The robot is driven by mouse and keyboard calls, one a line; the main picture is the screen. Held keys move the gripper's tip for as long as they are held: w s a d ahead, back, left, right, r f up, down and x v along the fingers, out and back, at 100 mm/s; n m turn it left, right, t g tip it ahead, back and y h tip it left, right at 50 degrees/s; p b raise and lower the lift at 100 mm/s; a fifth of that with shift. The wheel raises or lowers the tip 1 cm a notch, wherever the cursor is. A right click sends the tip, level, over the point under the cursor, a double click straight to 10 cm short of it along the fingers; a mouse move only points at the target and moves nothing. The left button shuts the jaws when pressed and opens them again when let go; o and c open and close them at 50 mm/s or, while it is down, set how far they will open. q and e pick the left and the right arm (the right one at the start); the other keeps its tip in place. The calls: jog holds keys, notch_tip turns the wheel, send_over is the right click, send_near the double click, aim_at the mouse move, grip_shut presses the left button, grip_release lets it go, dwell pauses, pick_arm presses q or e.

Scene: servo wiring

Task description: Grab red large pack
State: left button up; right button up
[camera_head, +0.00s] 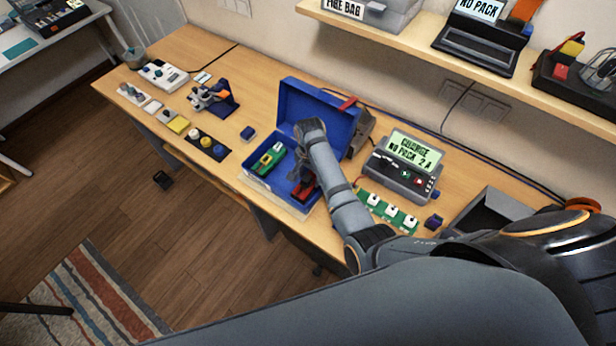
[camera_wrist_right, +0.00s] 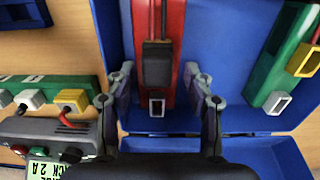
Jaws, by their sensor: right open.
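The red pack (camera_wrist_right: 175,30) lies in the blue case (camera_wrist_right: 225,60), with a black block, cables and a pale connector on it. In the right wrist view my right gripper (camera_wrist_right: 158,80) is open, with one finger on each side of the pack's connector end and visible gaps to both sides. In the head view my right gripper (camera_head: 303,176) reaches down into the open case (camera_head: 316,112) and partly hides the red pack (camera_head: 305,191). A green pack (camera_head: 267,158) lies in the left part of the case. My left gripper is in neither view.
The charger (camera_head: 403,166) reads "CHARGE NO PACK 2 A" and stands right of the case. A green board with white switches (camera_head: 392,212) lies before it. The raised lid is behind my right gripper. A shelf (camera_head: 420,45) runs above the table's back.

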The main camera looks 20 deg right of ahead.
jog(key=shift+s, duration=0.15)
jog(key=shift+s+a+r, duration=0.2)
jog(key=shift+s+r, duration=0.1)
jog(key=shift+s, duration=0.05)
jog(key=c, duration=0.5)
jog(key=shift+w+f, duration=0.1)
jog(key=shift+w, duration=0.05)
jog(key=c, duration=0.5)
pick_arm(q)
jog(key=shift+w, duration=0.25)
pick_arm(e)
jog(key=shift+d, duration=0.1)
grip_shut()
